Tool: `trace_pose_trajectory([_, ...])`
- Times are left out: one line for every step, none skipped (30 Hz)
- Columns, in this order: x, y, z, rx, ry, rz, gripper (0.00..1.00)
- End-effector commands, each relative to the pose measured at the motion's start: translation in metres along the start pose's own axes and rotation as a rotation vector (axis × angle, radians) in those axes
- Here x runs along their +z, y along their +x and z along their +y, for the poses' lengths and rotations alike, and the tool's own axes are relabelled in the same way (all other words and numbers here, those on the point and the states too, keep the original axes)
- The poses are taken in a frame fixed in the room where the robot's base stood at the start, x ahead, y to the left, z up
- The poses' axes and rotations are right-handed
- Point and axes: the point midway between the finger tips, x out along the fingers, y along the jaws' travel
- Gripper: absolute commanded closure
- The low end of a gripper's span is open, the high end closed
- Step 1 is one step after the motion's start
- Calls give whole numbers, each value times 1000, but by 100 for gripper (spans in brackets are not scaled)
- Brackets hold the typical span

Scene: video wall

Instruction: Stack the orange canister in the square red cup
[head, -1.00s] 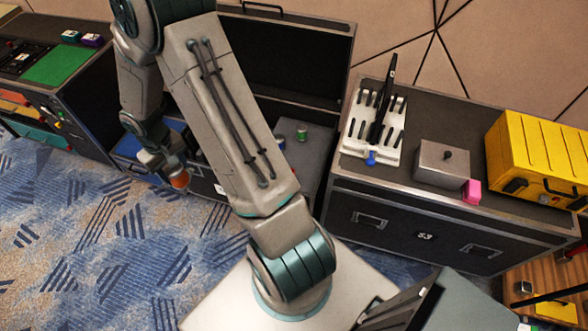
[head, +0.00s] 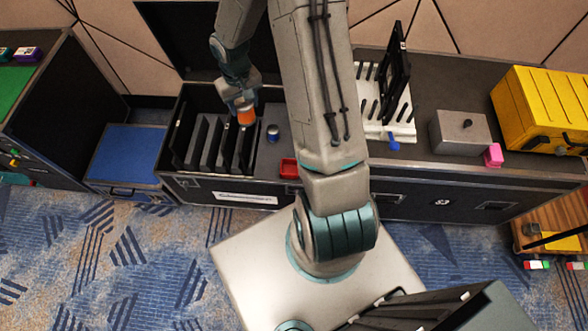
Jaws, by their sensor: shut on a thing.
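My gripper (head: 243,103) is shut on the orange canister (head: 246,116) and holds it upright over the slotted part of the open black case. The square red cup (head: 289,168) stands in the same case, to the right of and nearer than the canister, close to the case's front edge. Part of the cup's right side is close to my arm, which passes in front of the area there. The canister is apart from the cup.
A blue-grey can (head: 272,133) stands between the canister and the cup. Black dividers (head: 213,142) fill the case's left part. To the right are a white rack (head: 397,125), a grey box (head: 460,132), a pink block (head: 493,155) and a yellow case (head: 540,108).

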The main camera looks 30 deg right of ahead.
Motion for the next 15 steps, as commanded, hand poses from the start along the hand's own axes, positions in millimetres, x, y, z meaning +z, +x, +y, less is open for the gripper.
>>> trace_pose_trajectory([-1,23,10,2,3,0,81])
trace_pose_trajectory([-1,30,15,2,2,0,81])
trace_pose_trajectory([-2,40,22,3,0,-1,81])
trace_pose_trajectory([-2,47,28,4,-2,-1,81])
trace_pose_trajectory([-3,53,33,4,-3,-1,81])
trace_pose_trajectory([-3,62,40,4,-7,-1,81])
trace_pose_trajectory([-4,68,45,4,-9,0,81])
trace_pose_trajectory([-4,75,50,5,-11,0,81])
trace_pose_trajectory([-4,84,56,5,-17,-1,81])
trace_pose_trajectory([-4,90,61,6,-19,-1,81])
trace_pose_trajectory([-4,97,66,6,-23,-2,81])
trace_pose_trajectory([-4,105,71,6,-29,-3,81])
trace_pose_trajectory([-4,112,76,7,-31,-3,81])
trace_pose_trajectory([-4,118,81,7,-35,-2,81])
trace_pose_trajectory([-4,127,87,7,-39,-2,81])
